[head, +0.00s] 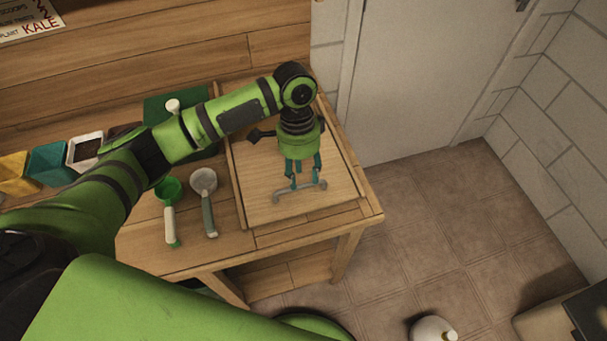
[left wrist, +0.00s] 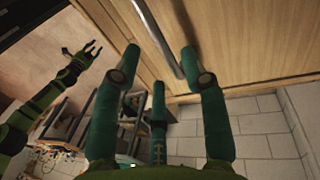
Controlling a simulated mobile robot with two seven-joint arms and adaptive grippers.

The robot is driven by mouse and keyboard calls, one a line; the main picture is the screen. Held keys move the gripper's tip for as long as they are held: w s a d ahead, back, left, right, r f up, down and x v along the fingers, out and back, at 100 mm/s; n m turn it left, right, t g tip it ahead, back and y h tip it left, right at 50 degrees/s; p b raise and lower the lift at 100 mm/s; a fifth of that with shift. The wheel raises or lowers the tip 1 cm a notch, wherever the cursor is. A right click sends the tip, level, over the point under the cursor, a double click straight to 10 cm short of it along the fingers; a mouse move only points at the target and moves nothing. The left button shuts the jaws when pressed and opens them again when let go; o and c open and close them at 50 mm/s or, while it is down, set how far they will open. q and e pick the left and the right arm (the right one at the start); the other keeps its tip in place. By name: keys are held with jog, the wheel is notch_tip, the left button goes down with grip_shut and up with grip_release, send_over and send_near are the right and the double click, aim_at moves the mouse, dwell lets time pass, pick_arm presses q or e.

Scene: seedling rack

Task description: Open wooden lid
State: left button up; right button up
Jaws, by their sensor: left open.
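The wooden lid (head: 252,204) is a light square panel lying flat and closed on the right end of the wooden bench. A grey metal bar handle (head: 283,195) is fixed near its front edge. My left gripper (head: 304,184) points down over the handle, with its teal fingers spread. In the left wrist view the lid (left wrist: 248,40) fills the upper right, and the handle (left wrist: 158,36) runs between the open fingers (left wrist: 161,52). I cannot tell whether any finger touches it. My right gripper (left wrist: 82,56) shows small at the upper left of that view, its dark fingers spread and empty.
A green scoop (head: 169,190) and a white scoop (head: 205,182) lie left of the lid. A green tray (head: 160,104) and several small pots, including a teal one (head: 50,162), stand farther left. A white door (head: 410,80) is behind; tiled floor (head: 420,240) lies to the right.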

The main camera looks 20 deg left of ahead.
pick_arm(q)
notch_tip(320, 180, down, 2)
jog(key=shift+s+d, duration=0.1)
jog(key=shift+f, duration=0.35)
grip_shut()
pick_arm(e)
jog(key=shift+w+d+r, duration=0.1)
jog(key=shift+w+r, duration=0.25)
jog(key=shift+w, duration=0.4)
